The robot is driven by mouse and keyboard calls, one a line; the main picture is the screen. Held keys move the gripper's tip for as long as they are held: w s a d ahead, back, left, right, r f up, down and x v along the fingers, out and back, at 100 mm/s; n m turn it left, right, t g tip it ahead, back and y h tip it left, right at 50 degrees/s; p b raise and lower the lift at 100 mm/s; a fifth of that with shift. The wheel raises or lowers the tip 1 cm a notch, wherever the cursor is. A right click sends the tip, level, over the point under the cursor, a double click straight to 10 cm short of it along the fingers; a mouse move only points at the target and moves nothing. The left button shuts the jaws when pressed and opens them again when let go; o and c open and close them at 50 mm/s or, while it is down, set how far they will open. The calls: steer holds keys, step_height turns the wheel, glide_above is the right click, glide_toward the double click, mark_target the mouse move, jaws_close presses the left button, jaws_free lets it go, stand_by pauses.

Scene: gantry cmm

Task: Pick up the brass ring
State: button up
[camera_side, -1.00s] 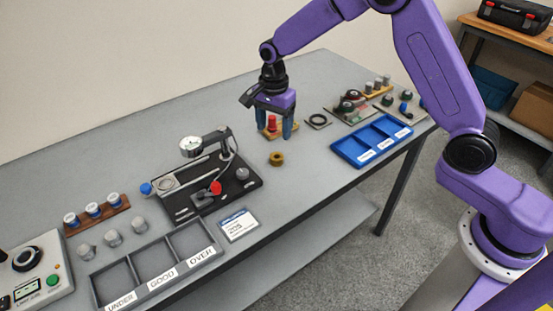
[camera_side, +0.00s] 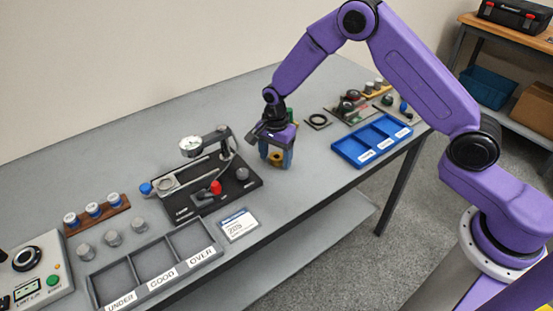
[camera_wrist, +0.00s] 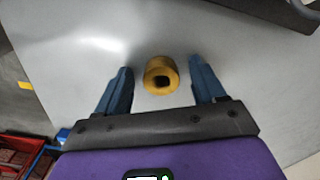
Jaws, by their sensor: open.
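The brass ring (camera_wrist: 161,75) is a short, thick gold-coloured cylinder with a dark hole. It sits on the grey bench and shows between my two blue fingers in the wrist view. My gripper (camera_wrist: 160,66) is open, with one finger on each side of the ring and a visible gap to both. In the side view my gripper (camera_side: 276,162) is low over the bench, and the brass ring (camera_side: 276,157) shows partly between the fingers.
A dial gauge stand (camera_side: 215,188) is just left of my gripper. A blue divided tray (camera_side: 372,141) and a small square plate with a black ring (camera_side: 318,121) are to the right. A grey sorting tray (camera_side: 157,262) and white card (camera_side: 238,224) are nearer the front.

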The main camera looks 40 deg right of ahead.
steer(key=c, duration=1.2)
steer(key=shift+c, duration=0.2)
steer(key=shift+r, duration=0.1)
